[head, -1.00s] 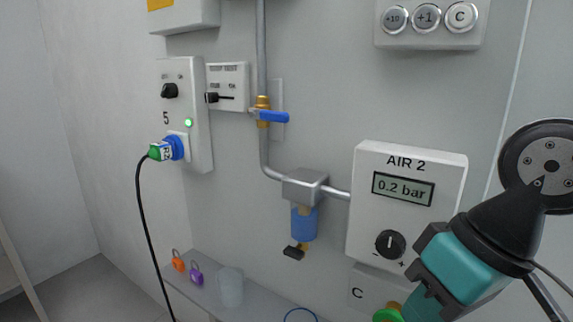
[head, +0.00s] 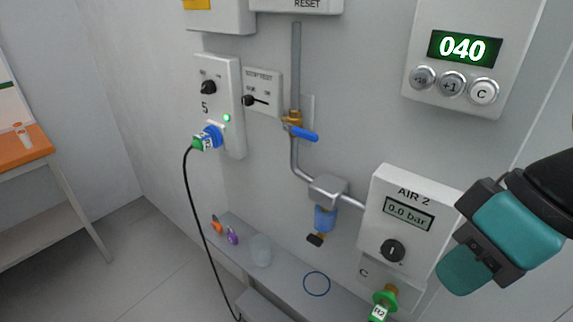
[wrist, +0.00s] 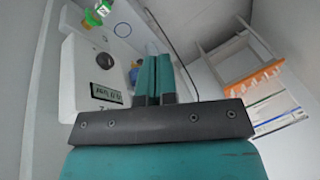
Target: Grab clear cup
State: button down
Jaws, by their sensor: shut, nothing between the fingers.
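The clear cup (head: 261,250) is a pale, see-through cup standing on the low grey shelf (head: 285,287) in the head view, right of a purple padlock. My gripper (head: 462,272) has teal fingers and is at the right of the head view, in front of the AIR 2 box, well apart from the cup. In the wrist view my gripper (wrist: 154,72) shows its two teal fingers together and empty. I cannot make out the cup clearly in the wrist view; the fingers cover part of the shelf.
An orange padlock (head: 217,225) and purple padlock (head: 232,236) sit left of the cup, a blue ring (head: 317,284) right of it. A black cable (head: 194,205) hangs left of the shelf. The AIR 2 box (head: 384,228) and blue filter (head: 325,219) project from the wall.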

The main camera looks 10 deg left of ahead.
aim_at(260, 245)
jog(key=u, duration=0.05)
jog(key=k, duration=0.5)
jog(key=u, duration=2.25)
jog(key=i, duration=1.85)
jog(key=z, duration=2.8)
